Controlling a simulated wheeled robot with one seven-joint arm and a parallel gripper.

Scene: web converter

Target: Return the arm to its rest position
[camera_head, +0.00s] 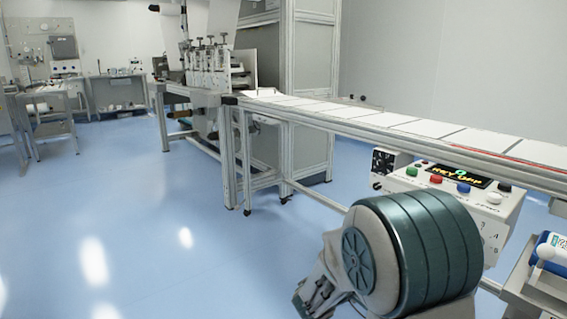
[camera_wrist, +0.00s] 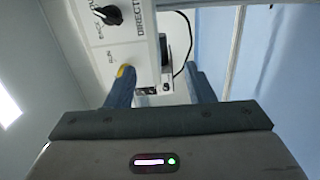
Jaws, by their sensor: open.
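My gripper (camera_wrist: 158,70) is open and empty in the wrist view, its two dark blue fingers set well apart. A bit of yellow shows at the tip of the left finger. Past the fingers is the white control panel (camera_wrist: 135,48) with a black knob (camera_wrist: 108,14) and the words DIRECTION, BACK and RUN. I cannot tell how far the fingertips are from the panel. In the head view a large grey-green part of my arm (camera_head: 440,245) fills the lower right, bent in front of the conveyor. My gripper does not show there.
The control box (camera_head: 475,208), with coloured buttons and a lit display, hangs under the conveyor (camera_head: 400,122) behind my arm. A blue-and-white container (camera_head: 552,255) is at the right edge. A black cable (camera_wrist: 184,55) shows near the fingers. The blue floor (camera_head: 130,220) at left is clear.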

